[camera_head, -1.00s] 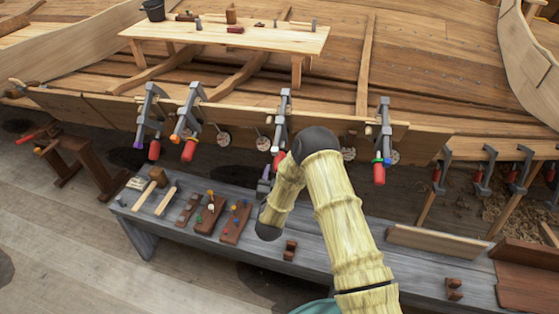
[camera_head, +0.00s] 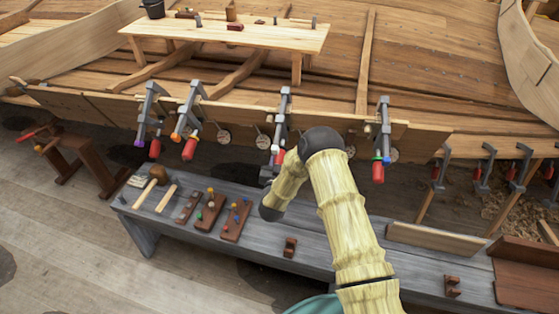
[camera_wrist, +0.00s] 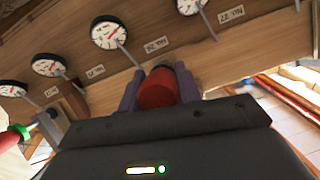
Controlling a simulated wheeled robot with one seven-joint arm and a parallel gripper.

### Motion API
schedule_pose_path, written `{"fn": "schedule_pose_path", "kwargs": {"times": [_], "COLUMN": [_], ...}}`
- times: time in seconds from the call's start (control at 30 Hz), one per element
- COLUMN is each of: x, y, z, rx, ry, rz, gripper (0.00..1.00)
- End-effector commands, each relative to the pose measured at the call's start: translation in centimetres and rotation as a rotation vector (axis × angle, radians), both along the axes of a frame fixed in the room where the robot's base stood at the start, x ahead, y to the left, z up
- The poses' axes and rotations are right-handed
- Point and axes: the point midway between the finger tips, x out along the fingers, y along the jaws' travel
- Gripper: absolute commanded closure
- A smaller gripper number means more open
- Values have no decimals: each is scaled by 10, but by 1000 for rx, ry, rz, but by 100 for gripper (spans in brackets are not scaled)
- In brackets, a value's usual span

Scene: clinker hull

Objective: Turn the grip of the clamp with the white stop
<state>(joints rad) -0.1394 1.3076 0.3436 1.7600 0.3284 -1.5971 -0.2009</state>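The clamp with the white stop (camera_head: 275,149) hangs on the plank edge near the middle of the head view, its grey frame (camera_head: 284,108) upright. Its red grip (camera_head: 279,158) hangs below, partly hidden by my arm. In the wrist view the red grip (camera_wrist: 158,90) stands between the two purple-grey fingers of my gripper (camera_wrist: 160,84). A finger lies close against each side with no clear gap, so the gripper looks shut on it. The white stop is hidden in the wrist view. In the head view my gripper is mostly hidden behind my arm.
Other red-gripped clamps hang beside it: purple stop (camera_head: 138,143), orange stop (camera_head: 176,137), blue-green stop (camera_head: 386,161). Round dials (camera_wrist: 109,32) line the plank. A grey bench (camera_head: 330,256) with tools and wooden blocks stands below and in front.

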Motion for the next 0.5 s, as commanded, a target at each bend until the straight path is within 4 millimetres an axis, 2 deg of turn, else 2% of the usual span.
{"fn": "schedule_pose_path", "kwargs": {"times": [0.27, 0.5], "x": [0, 0], "y": [0, -1], "z": [-1, -3], "rx": [26, 117], "ry": [-5, -21], "rz": [9, 42], "gripper": [89, 89]}}
